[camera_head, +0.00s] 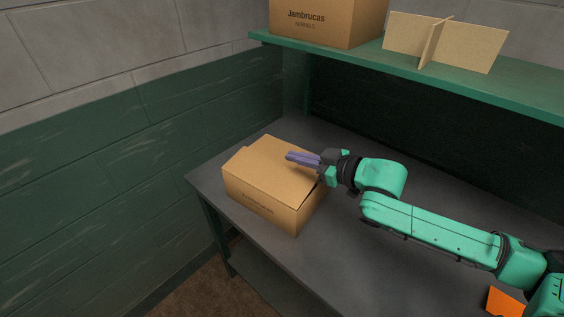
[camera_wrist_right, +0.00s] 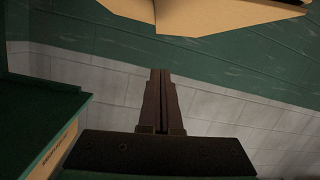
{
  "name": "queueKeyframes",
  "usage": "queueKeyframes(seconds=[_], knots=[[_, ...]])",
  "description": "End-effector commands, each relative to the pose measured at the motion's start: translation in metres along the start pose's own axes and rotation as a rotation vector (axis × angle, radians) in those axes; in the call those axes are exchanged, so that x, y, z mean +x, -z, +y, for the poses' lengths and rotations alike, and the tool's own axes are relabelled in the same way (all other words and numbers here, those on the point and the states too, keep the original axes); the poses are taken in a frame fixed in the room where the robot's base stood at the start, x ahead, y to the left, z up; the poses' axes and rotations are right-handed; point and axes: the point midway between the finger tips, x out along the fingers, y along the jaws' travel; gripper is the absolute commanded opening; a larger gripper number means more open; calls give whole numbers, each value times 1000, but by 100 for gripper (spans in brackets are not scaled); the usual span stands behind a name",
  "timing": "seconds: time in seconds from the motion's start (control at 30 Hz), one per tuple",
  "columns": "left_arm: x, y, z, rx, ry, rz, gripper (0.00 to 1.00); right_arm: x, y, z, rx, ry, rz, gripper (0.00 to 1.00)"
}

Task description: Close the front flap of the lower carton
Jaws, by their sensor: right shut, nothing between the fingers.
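The lower carton (camera_head: 262,208) is a brown cardboard box on the dark worktop. Its top looks nearly flat in the head view, with a flap edge standing slightly proud at the right corner. My right gripper (camera_head: 290,157) is over the carton's top near its right side, its purple fingers shut and empty, pointing left. I cannot tell whether the fingers touch the cardboard. In the right wrist view the shut fingers (camera_wrist_right: 161,75) point toward a tan cardboard piece (camera_wrist_right: 190,14) at the top edge, with a dark gap at its right. My left gripper is not in view.
The dark worktop (camera_head: 330,250) is mostly clear around the carton. A green shelf (camera_head: 420,68) above carries another carton (camera_head: 315,22) and a crossed cardboard divider (camera_head: 470,52). An orange object (camera_head: 505,301) lies at the lower right. A green block wall (camera_head: 120,190) stands left.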

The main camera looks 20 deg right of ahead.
Motion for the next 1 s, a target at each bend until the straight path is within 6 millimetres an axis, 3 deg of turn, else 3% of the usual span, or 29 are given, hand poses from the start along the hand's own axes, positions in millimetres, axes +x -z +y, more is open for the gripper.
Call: queueKeyframes(seconds=[0.1,0.27,0.33,0.5,0.87,1.0], knots=[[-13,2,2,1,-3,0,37,25,8,1,2,1,8,0],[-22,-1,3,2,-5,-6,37,57,2,-1,1,4,0,0],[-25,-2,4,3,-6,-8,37,58,-15,-1,1,3,-5,0],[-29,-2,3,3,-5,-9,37,63,-34,-1,-2,3,-2,0],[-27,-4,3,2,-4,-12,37,63,-40,-1,-3,2,-1,0],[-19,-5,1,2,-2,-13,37,67,-54,-3,-3,2,-2,0]])
